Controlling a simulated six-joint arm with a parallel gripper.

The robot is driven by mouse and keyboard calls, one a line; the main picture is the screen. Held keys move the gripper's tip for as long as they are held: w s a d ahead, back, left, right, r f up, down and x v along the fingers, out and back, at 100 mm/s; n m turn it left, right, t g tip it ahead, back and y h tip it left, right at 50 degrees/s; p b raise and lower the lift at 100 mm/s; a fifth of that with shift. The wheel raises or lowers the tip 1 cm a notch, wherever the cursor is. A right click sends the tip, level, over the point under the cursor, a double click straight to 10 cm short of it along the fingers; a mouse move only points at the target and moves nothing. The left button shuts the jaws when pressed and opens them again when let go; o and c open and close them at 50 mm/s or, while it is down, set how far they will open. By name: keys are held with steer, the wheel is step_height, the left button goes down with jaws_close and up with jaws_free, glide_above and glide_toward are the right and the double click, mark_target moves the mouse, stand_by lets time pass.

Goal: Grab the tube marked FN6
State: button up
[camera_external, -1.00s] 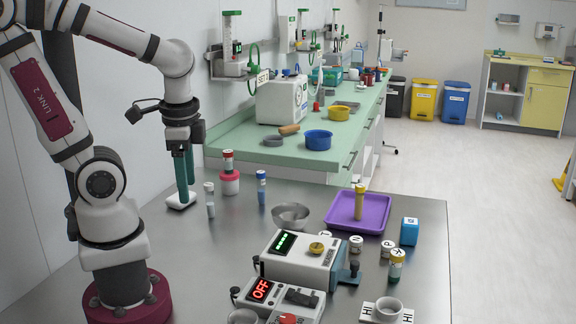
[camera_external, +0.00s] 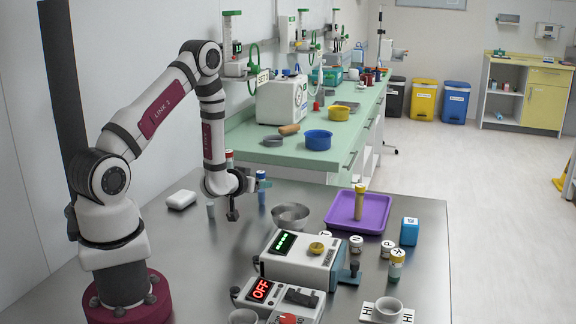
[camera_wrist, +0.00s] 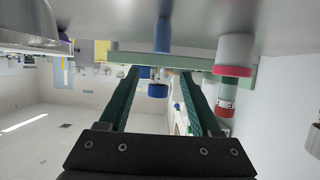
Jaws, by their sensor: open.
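No label reading FN6 is legible in either view. My gripper (camera_external: 263,184) is open and points right, level with the upper part of a blue-capped tube (camera_external: 261,198). In the wrist view, the open fingers of my gripper (camera_wrist: 159,73) frame this blue-capped tube (camera_wrist: 158,90), which appears inverted ahead of them; contact cannot be told.
A metal bowl (camera_external: 291,215), a device with a green display (camera_external: 300,262) and a device reading OFF (camera_external: 262,290) lie right and front.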

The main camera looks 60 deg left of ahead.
mark_target(261, 204)
steer(key=x, duration=0.3)
steer(key=shift+w, duration=0.15)
jaws_close()
